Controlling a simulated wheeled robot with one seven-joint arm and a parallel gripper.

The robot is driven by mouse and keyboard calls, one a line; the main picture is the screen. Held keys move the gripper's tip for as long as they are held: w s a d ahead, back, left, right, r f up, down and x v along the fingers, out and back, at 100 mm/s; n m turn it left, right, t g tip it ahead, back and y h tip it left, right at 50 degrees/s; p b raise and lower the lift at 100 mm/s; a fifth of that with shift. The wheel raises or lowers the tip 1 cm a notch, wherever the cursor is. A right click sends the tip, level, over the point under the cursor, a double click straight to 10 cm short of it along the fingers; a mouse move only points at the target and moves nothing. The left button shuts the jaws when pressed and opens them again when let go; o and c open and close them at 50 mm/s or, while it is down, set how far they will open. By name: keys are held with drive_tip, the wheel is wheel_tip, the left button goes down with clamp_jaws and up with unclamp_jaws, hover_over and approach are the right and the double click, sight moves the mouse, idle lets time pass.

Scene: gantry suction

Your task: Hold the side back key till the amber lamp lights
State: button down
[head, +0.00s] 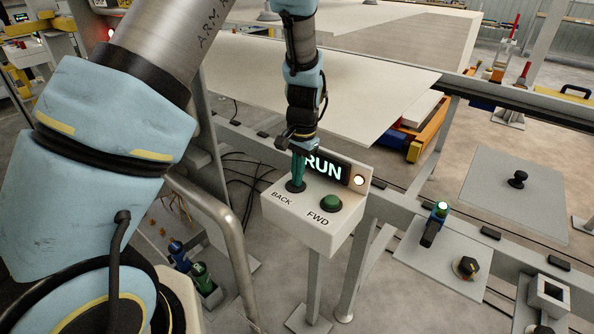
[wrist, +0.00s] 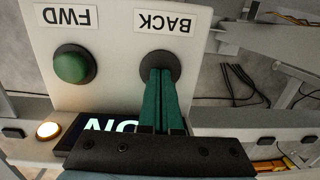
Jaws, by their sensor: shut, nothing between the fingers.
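The key box (head: 292,219) is white, with a BACK key (head: 296,186) on the left and a green FWD key (head: 331,203) on the right. My gripper (head: 297,180) is shut and empty, its green fingertips pointing down onto the BACK key. In the wrist view the fingers (wrist: 163,78) cover most of that key (wrist: 148,66); only its dark rim shows, so I cannot tell how far it is pressed. A display (head: 329,168) reads RUN. The small round lamp (head: 359,181) right of it glows warm amber-white; it also glows in the wrist view (wrist: 48,130).
The box stands on a grey post beside a frame rail. A large pale sheet (head: 330,85) lies behind. A bent metal tube (head: 225,235) stands left of the box. To the right, a plate carries a post with a green-lit top (head: 441,210) and a black knob (head: 466,266).

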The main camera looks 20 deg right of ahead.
drive_tip(key=shift+s+a+f, duration=0.25)
drive_tip(key=shift+f, duration=0.2)
drive_tip(key=shift+r+p, duration=0.4)
drive_tip(key=shift+r, duration=0.05)
wheel_tip(320, 180, up, 14)
drive_tip(key=d, duration=0.1)
drive_tip(key=shift+w+d, duration=0.3)
drive_tip(key=shift+d, duration=0.05)
